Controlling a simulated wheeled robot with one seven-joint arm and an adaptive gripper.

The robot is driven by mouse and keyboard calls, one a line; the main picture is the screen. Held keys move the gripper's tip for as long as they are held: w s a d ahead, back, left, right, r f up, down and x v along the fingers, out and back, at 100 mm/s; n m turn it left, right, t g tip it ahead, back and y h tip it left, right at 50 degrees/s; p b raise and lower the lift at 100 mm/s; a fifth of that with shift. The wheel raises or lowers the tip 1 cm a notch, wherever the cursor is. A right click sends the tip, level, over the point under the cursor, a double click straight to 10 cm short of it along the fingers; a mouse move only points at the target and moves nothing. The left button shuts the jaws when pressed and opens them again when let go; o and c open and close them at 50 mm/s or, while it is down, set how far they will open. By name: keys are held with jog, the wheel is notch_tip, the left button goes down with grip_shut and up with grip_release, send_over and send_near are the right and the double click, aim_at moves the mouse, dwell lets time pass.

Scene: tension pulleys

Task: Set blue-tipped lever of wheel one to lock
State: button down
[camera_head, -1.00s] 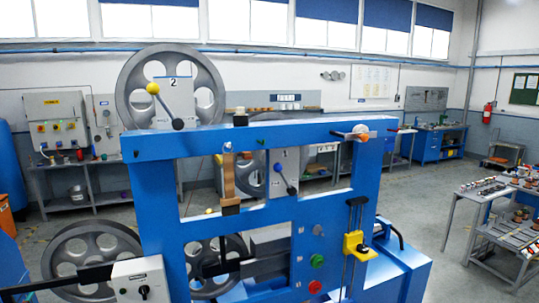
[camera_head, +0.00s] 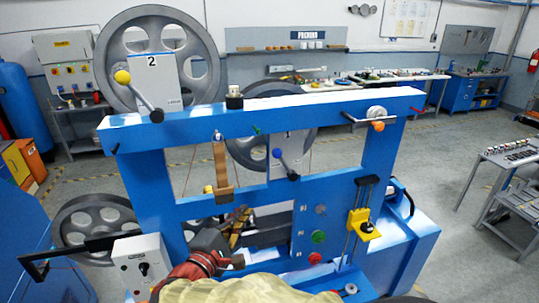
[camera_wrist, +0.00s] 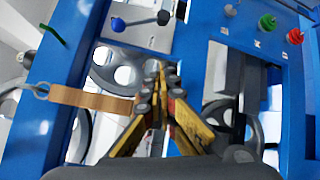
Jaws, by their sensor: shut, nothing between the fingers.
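The blue-tipped lever (camera_head: 277,153) sits on the white housing of wheel one (camera_head: 243,152), seen through the blue frame's upper opening. Its blue ball is at the upper left and its dark hub at the lower right. In the wrist view the lever (camera_wrist: 140,21) lies near the top, blue ball left, dark hub right. My gripper (camera_head: 242,213) is shut and empty, low in front of the frame and below the lever. In the wrist view its yellow fingers (camera_wrist: 161,72) meet below the hub, apart from the lever in the picture.
A yellow-tipped lever (camera_head: 138,94) is on wheel two (camera_head: 158,60), upper left. A tan strap (camera_head: 222,165) hangs from the blue beam (camera_head: 190,128), left of the lever. Green (camera_head: 318,237) and red (camera_head: 315,258) buttons and a yellow slider (camera_head: 361,225) are on the right.

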notch_tip(320, 180, up, 6)
jog(key=w+a+m+t, duration=0.1)
jog(key=t, duration=0.1)
jog(key=shift+w+a+r, duration=0.15)
jog(key=shift+w+a, duration=0.05)
jog(key=shift+a, duration=0.15)
jog(key=s+d+p+x, duration=0.1)
jog(key=p+x, duration=0.4)
jog(key=x, duration=0.8)
jog(key=shift+d+r, duration=0.4)
jog(key=shift+d, duration=0.25)
jog(key=shift+d+r, duration=0.1)
jog(key=shift+r, duration=0.05)
jog(key=shift+d+r+m+b, duration=0.25)
jog(key=shift+m+b, duration=0.15)
jog(key=shift+b, duration=0.1)
